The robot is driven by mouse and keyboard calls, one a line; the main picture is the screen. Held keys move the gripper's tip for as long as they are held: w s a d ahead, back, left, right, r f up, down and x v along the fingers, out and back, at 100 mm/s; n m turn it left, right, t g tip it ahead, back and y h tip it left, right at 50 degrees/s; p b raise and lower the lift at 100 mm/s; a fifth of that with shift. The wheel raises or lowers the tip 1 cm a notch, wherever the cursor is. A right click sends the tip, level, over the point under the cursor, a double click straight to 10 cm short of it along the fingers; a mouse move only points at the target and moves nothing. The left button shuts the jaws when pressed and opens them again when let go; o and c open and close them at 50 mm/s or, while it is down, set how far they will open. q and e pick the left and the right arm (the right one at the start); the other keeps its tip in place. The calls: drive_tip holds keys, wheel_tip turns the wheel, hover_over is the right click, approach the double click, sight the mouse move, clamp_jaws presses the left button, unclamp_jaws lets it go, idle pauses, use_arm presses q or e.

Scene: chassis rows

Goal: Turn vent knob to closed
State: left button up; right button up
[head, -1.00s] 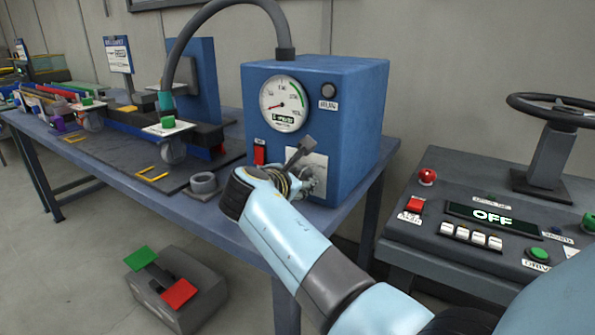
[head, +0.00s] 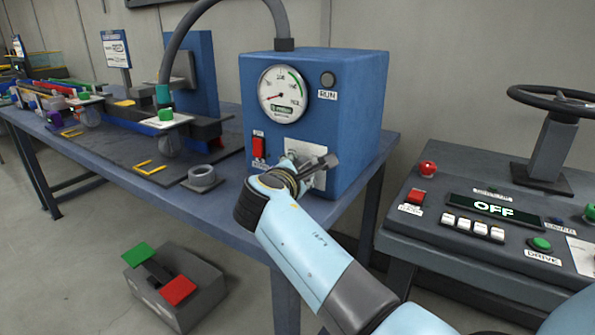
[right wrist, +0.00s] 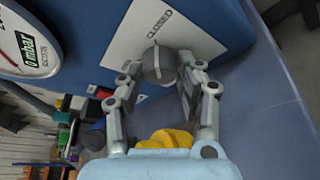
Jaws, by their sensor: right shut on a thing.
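The vent knob (right wrist: 158,66) is a grey round knob on a white plate (right wrist: 140,35) on the front of the blue pump box (head: 350,120). The right wrist view shows a CLOSED label on the plate beside the knob. My right gripper (right wrist: 162,74) is shut on the knob, one finger on each side. In the head view the right gripper (head: 312,166) is at the plate and mostly hides the knob. Which mark the knob points to is not clear. My left gripper is not in view.
A gauge (head: 283,93) and a red switch (head: 259,147) sit left of the plate. A grey ring (head: 202,178) lies on the blue table. A console (head: 470,190) reading OFF, with a handwheel (head: 555,100), stands right. A pedal box (head: 172,290) is on the floor.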

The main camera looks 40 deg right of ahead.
drive_tip(key=o, duration=1.1)
drive_tip(key=shift+o, duration=0.2)
